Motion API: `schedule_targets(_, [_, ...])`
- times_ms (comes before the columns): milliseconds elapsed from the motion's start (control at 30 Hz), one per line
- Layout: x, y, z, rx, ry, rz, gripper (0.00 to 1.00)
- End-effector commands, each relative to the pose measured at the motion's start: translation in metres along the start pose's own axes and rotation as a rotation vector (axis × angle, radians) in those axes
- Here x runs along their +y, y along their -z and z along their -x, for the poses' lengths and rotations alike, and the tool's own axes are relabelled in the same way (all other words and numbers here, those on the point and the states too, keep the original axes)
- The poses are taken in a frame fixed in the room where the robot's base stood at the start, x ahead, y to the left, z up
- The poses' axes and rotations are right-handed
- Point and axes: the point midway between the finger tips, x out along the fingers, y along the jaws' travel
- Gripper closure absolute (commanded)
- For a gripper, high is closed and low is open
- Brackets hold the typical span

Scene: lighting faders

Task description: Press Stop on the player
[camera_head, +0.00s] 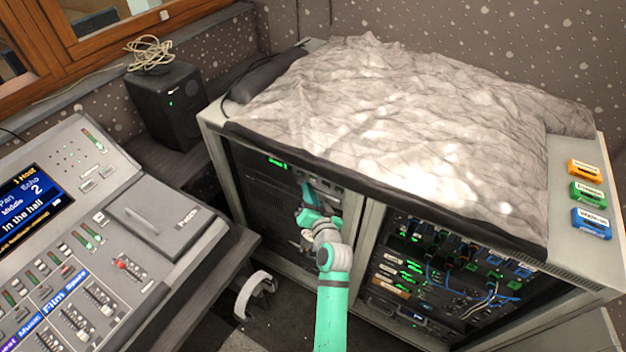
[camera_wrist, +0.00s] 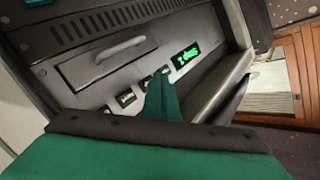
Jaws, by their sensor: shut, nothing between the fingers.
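The player (camera_head: 262,172) is a dark unit at the top of the left rack bay, with a small green display at its upper left in the head view. The wrist view shows its grey front (camera_wrist: 110,80) at a slant, with a handle, a lit green display (camera_wrist: 188,54) and a row of small buttons (camera_wrist: 127,99). My gripper (camera_head: 306,186) is in front of the player. In the wrist view my gripper (camera_wrist: 160,78) has its fingers together, tips over the button row near the display. The tips hide part of that row. Contact and button labels cannot be made out.
A crumpled grey cloth (camera_head: 390,120) covers the rack top and its dark edge hangs just above the player. The right bay (camera_head: 455,265) holds cabled gear. A mixing console (camera_head: 150,225) and a speaker (camera_head: 167,105) stand left. Headphones (camera_head: 253,292) hang below the desk.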

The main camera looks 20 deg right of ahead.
Motion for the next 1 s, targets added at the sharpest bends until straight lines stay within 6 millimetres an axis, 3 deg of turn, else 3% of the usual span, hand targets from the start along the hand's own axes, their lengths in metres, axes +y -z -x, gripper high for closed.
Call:
schedule_targets(233, [-0.002, -0.003, 0.003, -0.001, 0.000, 0.001, 1.00])
schedule_targets(733, [-0.021, -0.022, 0.032, 0.002, -0.003, -0.001, 1.00])
schedule_targets(1000, [-0.023, -0.023, 0.035, 0.004, -0.004, 0.000, 1.00])
